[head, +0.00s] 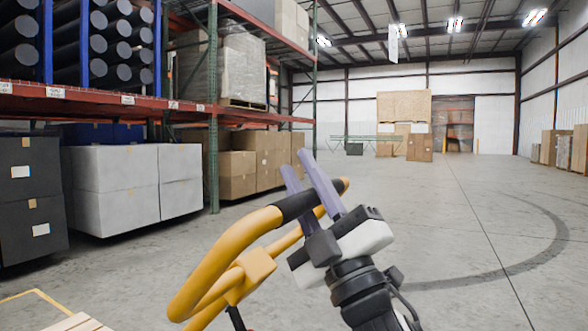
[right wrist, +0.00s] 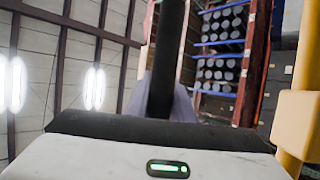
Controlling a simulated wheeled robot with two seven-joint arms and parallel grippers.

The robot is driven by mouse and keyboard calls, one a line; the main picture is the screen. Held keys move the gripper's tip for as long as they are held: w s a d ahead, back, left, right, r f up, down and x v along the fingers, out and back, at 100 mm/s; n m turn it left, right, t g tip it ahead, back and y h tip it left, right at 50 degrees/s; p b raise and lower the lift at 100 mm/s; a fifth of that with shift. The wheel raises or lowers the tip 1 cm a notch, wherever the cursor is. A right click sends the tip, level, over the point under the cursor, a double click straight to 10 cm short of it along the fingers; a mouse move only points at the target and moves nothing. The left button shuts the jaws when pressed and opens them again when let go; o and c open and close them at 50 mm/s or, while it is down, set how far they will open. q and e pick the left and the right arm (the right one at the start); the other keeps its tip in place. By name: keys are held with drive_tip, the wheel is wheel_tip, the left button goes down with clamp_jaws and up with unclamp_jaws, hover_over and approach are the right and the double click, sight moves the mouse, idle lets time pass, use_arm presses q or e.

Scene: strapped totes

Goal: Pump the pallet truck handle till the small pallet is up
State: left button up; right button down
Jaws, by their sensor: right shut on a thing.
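The yellow pallet truck handle (head: 222,255) is a loop with a black grip section (head: 297,204) on its top bar. My right gripper (head: 295,164) has its two purple fingers across this black grip and is shut on it. In the right wrist view the black grip (right wrist: 166,62) runs between the fingers, with a yellow part of the handle (right wrist: 298,118) at the right edge. A corner of the wooden pallet (head: 80,323) shows at the bottom left; its height above the floor cannot be told. The truck's forks and base are hidden. My left gripper is out of view.
A tall rack (head: 212,130) on the left holds black rolls and wrapped loads, with white boxes (head: 130,185), dark boxes and brown cartons below. Yellow floor tape (head: 40,292) lies near the pallet. The concrete floor to the right is clear. Cartons stand far back.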

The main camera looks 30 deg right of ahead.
drive_tip(key=shift+s+d+f, duration=0.2)
drive_tip(key=shift+s+d, duration=0.15)
drive_tip(key=shift+s, duration=0.15)
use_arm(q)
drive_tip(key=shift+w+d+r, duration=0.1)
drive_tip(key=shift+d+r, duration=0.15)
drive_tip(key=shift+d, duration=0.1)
use_arm(e)
drive_tip(key=shift+s, duration=0.1)
drive_tip(key=shift+d+r, duration=0.1)
